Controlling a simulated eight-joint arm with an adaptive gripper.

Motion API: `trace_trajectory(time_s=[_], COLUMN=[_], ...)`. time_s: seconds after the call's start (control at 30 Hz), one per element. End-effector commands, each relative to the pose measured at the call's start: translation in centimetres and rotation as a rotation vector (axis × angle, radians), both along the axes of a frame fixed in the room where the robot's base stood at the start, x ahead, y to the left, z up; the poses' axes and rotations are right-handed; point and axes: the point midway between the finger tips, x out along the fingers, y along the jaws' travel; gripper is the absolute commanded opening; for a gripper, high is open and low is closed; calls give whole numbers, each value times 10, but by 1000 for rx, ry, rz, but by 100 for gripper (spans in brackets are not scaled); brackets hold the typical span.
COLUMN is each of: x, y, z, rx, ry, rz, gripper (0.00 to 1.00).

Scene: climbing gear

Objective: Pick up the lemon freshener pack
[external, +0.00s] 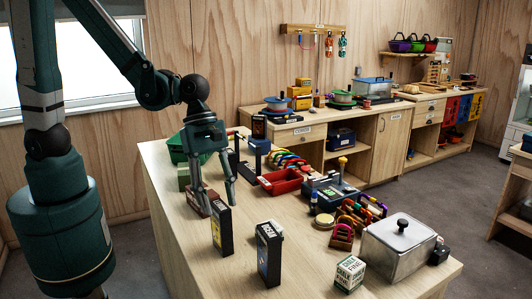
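An upright dark pack with yellowish edges (221,230) stands on the wooden table. It may be the lemon freshener pack, but its lettering is too small to read. A second upright dark pack with a blue face and white lettering (269,252) stands to its right, nearer the camera. My gripper (216,200) points down over the table, just behind and above the yellowish-edged pack. Its two fingers are spread apart with nothing visible between them. The left fingertip is partly hidden near a brown-red block.
The brown-red block (192,202) lies left of the packs. A red tray (280,181), a metal lidded box (398,248) and a chalk box (348,273) stand to the right. A green bin (178,148) is at the back left. Bare wood surrounds the two packs.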

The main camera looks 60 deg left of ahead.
Motion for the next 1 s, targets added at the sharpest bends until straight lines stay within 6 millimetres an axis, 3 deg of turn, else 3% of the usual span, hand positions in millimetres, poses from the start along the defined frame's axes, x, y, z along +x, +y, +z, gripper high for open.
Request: trace_trajectory(time_s=[0.5,1.0], x=[1,1], y=[-10,-11], z=[-22,-25], rx=[0,0], ry=[0,0], rz=[-1,0], gripper=[38,38])
